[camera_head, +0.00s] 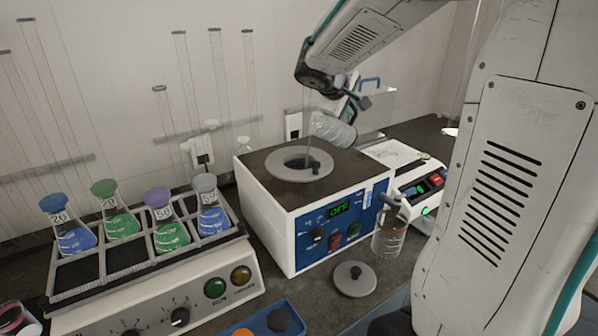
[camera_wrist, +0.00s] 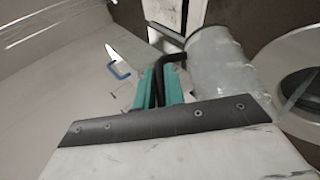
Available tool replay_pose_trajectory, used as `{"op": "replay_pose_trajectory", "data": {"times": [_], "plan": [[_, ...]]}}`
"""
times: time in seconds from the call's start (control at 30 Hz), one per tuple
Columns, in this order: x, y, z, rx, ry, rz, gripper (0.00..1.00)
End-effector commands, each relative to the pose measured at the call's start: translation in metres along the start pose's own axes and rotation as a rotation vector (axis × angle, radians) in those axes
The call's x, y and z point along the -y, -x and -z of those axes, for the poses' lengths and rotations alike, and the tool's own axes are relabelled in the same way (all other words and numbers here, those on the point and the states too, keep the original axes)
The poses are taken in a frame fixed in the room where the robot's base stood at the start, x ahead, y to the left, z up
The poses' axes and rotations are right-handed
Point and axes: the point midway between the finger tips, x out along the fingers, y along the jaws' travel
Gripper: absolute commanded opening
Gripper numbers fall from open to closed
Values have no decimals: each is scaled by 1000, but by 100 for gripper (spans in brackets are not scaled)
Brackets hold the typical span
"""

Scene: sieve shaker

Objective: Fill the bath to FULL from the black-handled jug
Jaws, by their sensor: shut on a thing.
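The bath (camera_head: 315,225) is a white box with a blue front panel, its display reading OFF. A round opening (camera_head: 299,163) with a grey collar is in its dark top; the level inside is not readable. My gripper (camera_wrist: 160,84) is shut on the black handle (camera_wrist: 165,62) of a clear jug (camera_wrist: 222,65). In the head view the jug (camera_head: 333,129) is tipped nearly onto its side above the bath's back edge, mouth toward the opening. A faint clear streak (camera_wrist: 296,92) runs from its mouth toward the opening, looking like pouring water.
A second clear jug (camera_head: 388,242) stands right of the bath's front. A grey lid with a black knob (camera_head: 355,278) lies before the bath. A flask rack (camera_head: 150,262) stands left; a white instrument (camera_head: 405,170) stands right, behind.

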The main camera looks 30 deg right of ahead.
Motion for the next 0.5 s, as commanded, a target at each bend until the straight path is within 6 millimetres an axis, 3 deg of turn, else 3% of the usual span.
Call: {"op": "replay_pose_trajectory", "data": {"times": [0.5], "plan": [[2, 3, 2, 9, 20, -43, 0]]}}
